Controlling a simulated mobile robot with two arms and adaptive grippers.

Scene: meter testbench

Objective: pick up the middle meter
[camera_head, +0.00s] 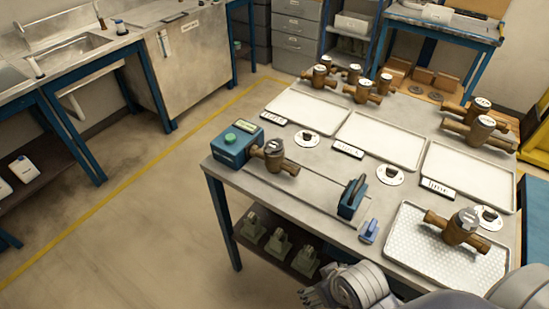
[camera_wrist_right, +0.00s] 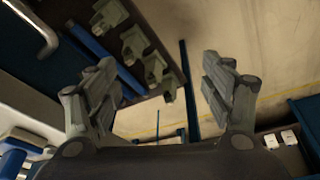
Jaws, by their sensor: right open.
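Several brass meters with grey round heads stand on the steel table. At the back are a left one (camera_head: 320,76), a central one (camera_head: 363,91) and a right one (camera_head: 481,130), with more beside them. Another meter (camera_head: 274,160) sits at the teal test device, and one (camera_head: 462,228) lies on the textured tray at the front right. I cannot tell which is the middle meter. My right gripper (camera_head: 312,293) is low at the table's front edge, away from all the meters. In the right wrist view it is open and empty (camera_wrist_right: 160,92). My left gripper does not show.
Three white trays (camera_head: 380,142) with labels lie across the table. A teal device (camera_head: 237,142) and a blue clamp (camera_head: 352,198) stand near its front. The lower shelf holds several grey-green castings (camera_head: 278,243). Open floor (camera_head: 130,240) lies to the left.

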